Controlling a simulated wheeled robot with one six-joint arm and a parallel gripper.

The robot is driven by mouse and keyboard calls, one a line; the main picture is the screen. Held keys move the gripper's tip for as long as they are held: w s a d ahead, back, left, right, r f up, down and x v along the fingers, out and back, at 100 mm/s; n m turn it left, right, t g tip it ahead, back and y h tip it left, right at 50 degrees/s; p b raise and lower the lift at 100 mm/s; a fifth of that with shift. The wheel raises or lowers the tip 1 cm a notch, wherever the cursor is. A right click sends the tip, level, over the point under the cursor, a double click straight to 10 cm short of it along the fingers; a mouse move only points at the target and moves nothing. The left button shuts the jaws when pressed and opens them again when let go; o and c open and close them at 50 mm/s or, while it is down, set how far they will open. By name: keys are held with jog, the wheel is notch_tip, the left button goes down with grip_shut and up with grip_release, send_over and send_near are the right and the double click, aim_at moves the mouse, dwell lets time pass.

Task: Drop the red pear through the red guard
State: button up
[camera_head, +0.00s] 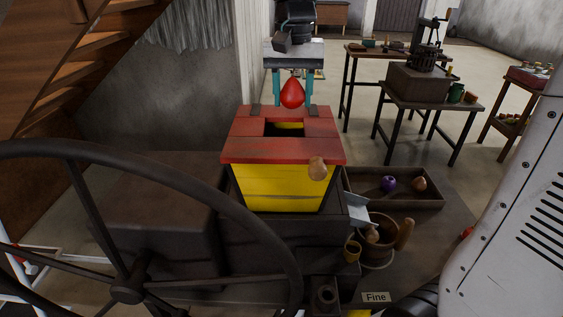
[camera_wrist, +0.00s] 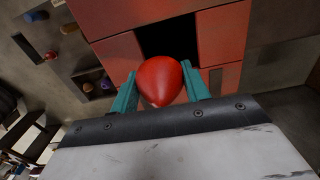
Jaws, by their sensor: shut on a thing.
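A red pear (camera_head: 292,93) is held between the two teal fingers of my gripper (camera_head: 293,100), at the far edge of the red guard and apparently above it. The red guard (camera_head: 262,150) is a flat red top with a square opening, on a yellow box (camera_head: 280,190). Inside the opening some yellow shows. In the wrist view the pear (camera_wrist: 158,82) sits between the fingertips (camera_wrist: 160,92), and the dark opening shows just beyond it, partly covered by the pear. The red guard (camera_wrist: 222,35) surrounds that opening.
A tray (camera_head: 420,200) with a purple fruit (camera_head: 388,183) and a brown one (camera_head: 419,184) lies at right. A bucket (camera_head: 378,245) stands nearer. A large dark wheel (camera_head: 130,290) fills the left front.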

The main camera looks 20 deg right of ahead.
jog(key=o, duration=1.1)
notch_tip(320, 180, up, 8)
jog(key=shift+f, duration=0.15)
jog(key=s+f, duration=0.1)
jog(key=s, duration=0.3)
jog(key=s+d+f+n, duration=0.1)
jog(key=s+f, duration=0.1)
jog(key=s, duration=0.3)
jog(key=s+d+f+n, duration=0.1)
jog(key=s+f, duration=0.1)
jog(key=s, duration=0.3)
jog(key=shift+s+d+f+t, duration=0.15)
jog(key=shift+f+t, duration=0.1)
jog(key=shift+t, duration=0.15)
jog(key=s+f+n, duration=0.2)
jog(key=s+f, duration=0.7)
jog(key=s, duration=0.1)
jog(key=shift+s+d+f+n+t, duration=0.2)
jog(key=shift+s+d+n+t, duration=0.1)
jog(key=shift+s+d+n, duration=0.1)
